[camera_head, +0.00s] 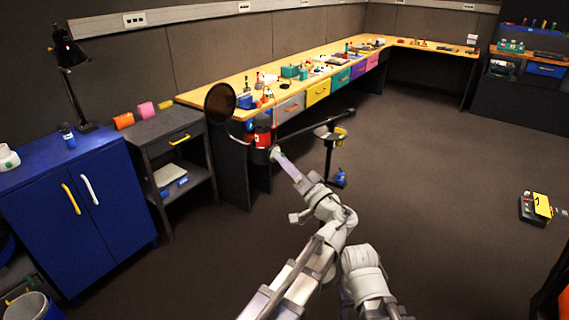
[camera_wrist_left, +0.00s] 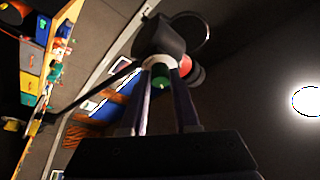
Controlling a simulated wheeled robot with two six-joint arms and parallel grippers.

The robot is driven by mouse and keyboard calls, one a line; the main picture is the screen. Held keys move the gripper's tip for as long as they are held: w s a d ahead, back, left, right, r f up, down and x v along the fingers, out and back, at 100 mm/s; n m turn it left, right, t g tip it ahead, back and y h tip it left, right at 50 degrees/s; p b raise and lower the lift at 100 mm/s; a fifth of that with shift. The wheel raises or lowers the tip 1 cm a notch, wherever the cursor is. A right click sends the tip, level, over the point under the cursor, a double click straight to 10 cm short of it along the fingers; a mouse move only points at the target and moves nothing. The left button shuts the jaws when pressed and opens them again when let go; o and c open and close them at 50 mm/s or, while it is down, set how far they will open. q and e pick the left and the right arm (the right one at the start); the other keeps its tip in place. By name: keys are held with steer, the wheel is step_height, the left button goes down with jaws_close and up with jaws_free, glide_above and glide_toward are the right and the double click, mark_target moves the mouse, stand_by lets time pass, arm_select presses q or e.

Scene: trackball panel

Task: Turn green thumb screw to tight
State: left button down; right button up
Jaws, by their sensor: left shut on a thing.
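The green thumb screw (camera_wrist_left: 160,80) shows between the fingers of my left gripper (camera_wrist_left: 161,72) in the left wrist view. The fingers are shut on it, just below a black fixture (camera_wrist_left: 160,35). A pale ring sits at the fingertips, and the tips partly hide the screw. In the head view my left gripper (camera_head: 277,155) reaches the left end of a dark bar on a stand (camera_head: 328,142); the screw is too small to make out there. My right gripper is not in view.
A red knob (camera_wrist_left: 188,65) is close beside the fingers. A dark round disc (camera_head: 220,103) stands left of the stand's bar. A long workbench (camera_head: 215,92) with coloured drawers runs behind. A blue cabinet (camera_head: 85,195) stands at left. The floor at right is mostly clear.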

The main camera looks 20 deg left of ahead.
arm_select(q)
steer(key=c, duration=0.7)
jaws_free()
steer(key=shift+o, duration=0.2)
steer(key=shift+f, duration=0.1)
